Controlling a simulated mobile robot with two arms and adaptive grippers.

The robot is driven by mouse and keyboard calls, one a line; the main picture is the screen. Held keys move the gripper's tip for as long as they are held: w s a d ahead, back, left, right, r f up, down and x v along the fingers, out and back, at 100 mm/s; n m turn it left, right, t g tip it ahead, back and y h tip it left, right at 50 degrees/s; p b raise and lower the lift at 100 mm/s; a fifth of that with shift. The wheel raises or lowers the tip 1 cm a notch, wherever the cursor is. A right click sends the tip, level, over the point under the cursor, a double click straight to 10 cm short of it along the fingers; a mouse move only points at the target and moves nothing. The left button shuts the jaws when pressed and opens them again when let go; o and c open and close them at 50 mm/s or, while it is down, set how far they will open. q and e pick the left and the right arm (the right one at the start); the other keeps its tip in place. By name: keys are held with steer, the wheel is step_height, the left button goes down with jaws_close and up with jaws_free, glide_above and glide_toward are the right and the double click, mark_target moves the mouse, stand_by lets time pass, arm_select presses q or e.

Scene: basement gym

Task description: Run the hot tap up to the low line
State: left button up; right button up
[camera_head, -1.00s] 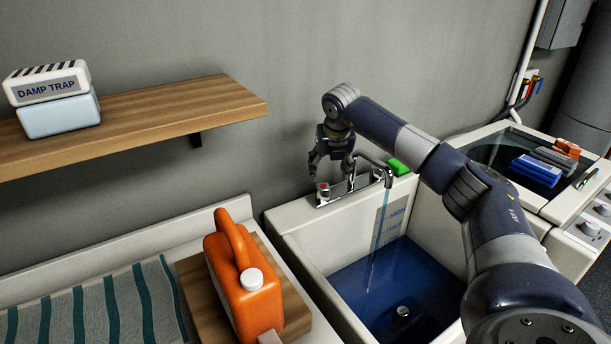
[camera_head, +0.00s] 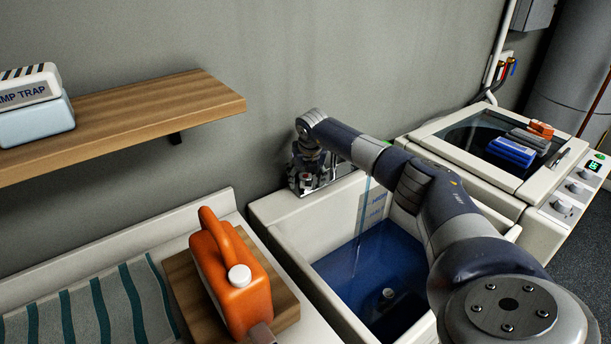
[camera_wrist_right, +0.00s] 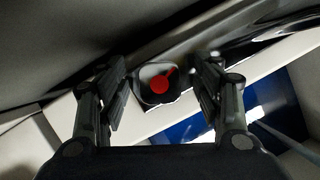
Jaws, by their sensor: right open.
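The hot tap, a dark knob with a red top (camera_wrist_right: 160,83), sits between the spread fingers of my right gripper (camera_wrist_right: 160,73) in the right wrist view. In the head view, my right gripper (camera_head: 302,184) is low over the left end of the chrome tap fitting and hides that knob. It is open. A thin water stream (camera_head: 361,225) falls into the white sink (camera_head: 283,243), where blue-looking water (camera_head: 335,268) covers the bottom. A marked plate (camera_head: 374,208) is on the sink's back wall; its lines are too small to read.
An orange jug (camera_head: 240,302) stands on a wooden board (camera_head: 183,277) left of the sink, beside a striped cloth (camera_head: 95,310). A wooden shelf (camera_head: 130,113) is on the wall at left. A white top-lidded machine (camera_head: 450,165) stands right of the sink.

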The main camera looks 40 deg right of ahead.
steer(key=shift+f, duration=0.1)
steer(key=c, duration=1.1)
steer(key=shift+n, duration=0.3)
steer(key=shift+n+t+y+b, duration=0.35)
steer(key=shift+n+b, duration=0.35)
steer(key=shift+n, duration=0.3)
steer(key=n+y+b, duration=0.2)
steer(key=n, duration=0.3)
steer(key=shift+w, duration=0.1)
steer(key=n+y+b, duration=0.1)
steer(key=n+b, duration=0.1)
steer(key=n, duration=0.2)
steer(key=shift+y, duration=0.25)
steer(key=shift+n+g+y+b, duration=0.4)
steer(key=shift+n+g+b, duration=0.05)
steer(key=shift+n+b, duration=0.55)
steer(key=shift+n, duration=0.3)
